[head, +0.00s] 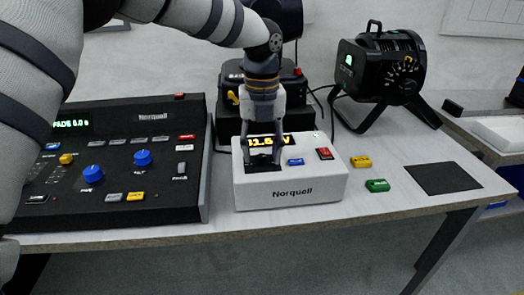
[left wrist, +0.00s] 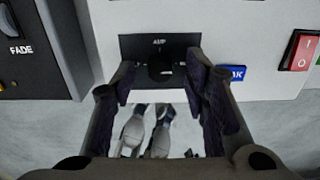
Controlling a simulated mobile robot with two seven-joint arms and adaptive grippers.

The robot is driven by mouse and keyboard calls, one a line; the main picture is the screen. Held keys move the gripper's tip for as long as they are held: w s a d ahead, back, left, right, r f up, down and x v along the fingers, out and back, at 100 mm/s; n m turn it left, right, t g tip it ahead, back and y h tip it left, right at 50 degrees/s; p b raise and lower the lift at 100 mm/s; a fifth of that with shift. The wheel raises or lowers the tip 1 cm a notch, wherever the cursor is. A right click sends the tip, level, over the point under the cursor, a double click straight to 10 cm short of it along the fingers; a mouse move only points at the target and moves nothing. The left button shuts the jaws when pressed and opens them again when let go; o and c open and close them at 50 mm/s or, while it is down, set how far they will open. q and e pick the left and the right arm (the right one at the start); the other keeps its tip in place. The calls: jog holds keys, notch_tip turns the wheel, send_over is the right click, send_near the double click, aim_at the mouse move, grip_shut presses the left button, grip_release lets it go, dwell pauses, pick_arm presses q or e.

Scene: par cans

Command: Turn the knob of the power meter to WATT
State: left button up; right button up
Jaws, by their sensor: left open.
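The power meter (head: 322,184) is a white box marked Norquell with a lit yellow display (head: 268,142), partly hidden by my gripper. In the left wrist view its dark knob (left wrist: 161,66) sits on a black plate, below a label that seems to read AMP. The knob's pointer direction is too dark to tell. My left gripper (head: 263,161) points down over this plate. In the left wrist view its fingers (left wrist: 160,82) are apart, one on each side of the knob; contact cannot be told. My right gripper is not in view.
A black control console (head: 120,195) with blue knobs stands close to the left of the meter. Yellow and green blocks (head: 377,185), a dark mat (head: 443,178) and a black lamp (head: 380,70) are farther right.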

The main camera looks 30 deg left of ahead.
aim_at(262, 156)
pick_arm(q)
notch_tip(262, 156, up, 11)
jog(key=shift+r, duration=0.2)
dwell(0.3)
